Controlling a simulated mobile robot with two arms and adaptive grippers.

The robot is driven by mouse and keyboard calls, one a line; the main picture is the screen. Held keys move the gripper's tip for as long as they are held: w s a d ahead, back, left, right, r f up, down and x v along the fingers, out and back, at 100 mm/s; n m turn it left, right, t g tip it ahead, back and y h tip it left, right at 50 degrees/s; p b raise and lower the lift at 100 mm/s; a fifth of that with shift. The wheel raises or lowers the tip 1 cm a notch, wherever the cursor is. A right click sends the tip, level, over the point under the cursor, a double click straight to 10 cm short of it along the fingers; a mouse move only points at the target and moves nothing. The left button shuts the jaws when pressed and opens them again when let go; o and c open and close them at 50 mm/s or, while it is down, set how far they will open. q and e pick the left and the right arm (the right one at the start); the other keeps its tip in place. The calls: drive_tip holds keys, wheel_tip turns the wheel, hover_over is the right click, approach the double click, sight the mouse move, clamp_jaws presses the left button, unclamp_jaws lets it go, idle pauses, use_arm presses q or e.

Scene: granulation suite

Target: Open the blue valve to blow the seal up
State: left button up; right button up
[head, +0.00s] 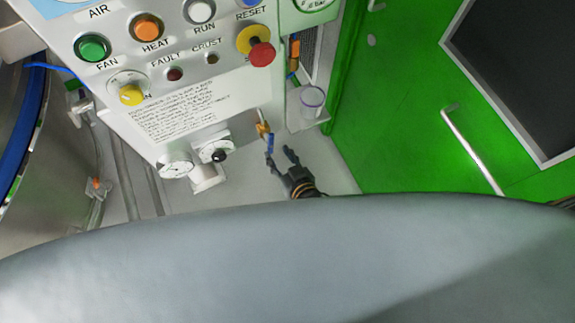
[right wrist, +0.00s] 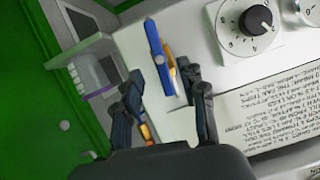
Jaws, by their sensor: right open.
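The blue valve handle (head: 270,144) sits on a small brass fitting (head: 263,128) at the lower right side of the white control panel. In the right wrist view the blue handle (right wrist: 154,48) is a narrow lever with the brass part (right wrist: 170,62) beside it. My right gripper (head: 281,161) is open, just below and to the right of the handle in the head view. In the right wrist view its dark fingers (right wrist: 161,85) point toward the valve, with the handle just beyond the gap between them. I cannot tell whether a finger touches it. My left gripper is not in view.
The white panel (head: 190,115) carries buttons, a red emergency knob (head: 261,52) and gauges (head: 175,169) near the valve. A small shelf with a clear cup (head: 312,101) stands to the right. A green door (head: 410,110) with a handle lies beyond.

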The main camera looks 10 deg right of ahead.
drive_tip(key=v, duration=0.5)
drive_tip(key=shift+s+d+r, duration=0.15)
drive_tip(key=shift+s+r, duration=0.05)
drive_tip(key=shift+s, duration=0.15)
drive_tip(key=s+d+f+g+h, duration=0.1)
drive_tip(key=s+d+f+g, duration=0.2)
drive_tip(key=f, duration=0.5)
drive_tip(key=s+d+f+g+h, duration=0.1)
drive_tip(key=s+d+f, duration=0.2)
drive_tip(key=s+f, duration=0.3)
drive_tip(key=s+d+f+g, duration=0.2)
drive_tip(key=f, duration=0.7)
drive_tip(key=s+d+f+g+h, duration=0.1)
drive_tip(key=s+d+f+g, duration=0.1)
drive_tip(key=s+d+f, duration=0.3)
drive_tip(key=s+d+f+g+h, duration=0.1)
drive_tip(key=s+d+f+g, duration=0.2)
drive_tip(key=s, duration=0.9)
drive_tip(key=d+f, duration=0.2)
drive_tip(key=d, duration=0.1)
drive_tip(key=shift+d+g+h, duration=0.25)
drive_tip(key=shift+g+h, duration=0.05)
drive_tip(key=shift+h, duration=0.1)
drive_tip(key=shift+f, duration=0.1)
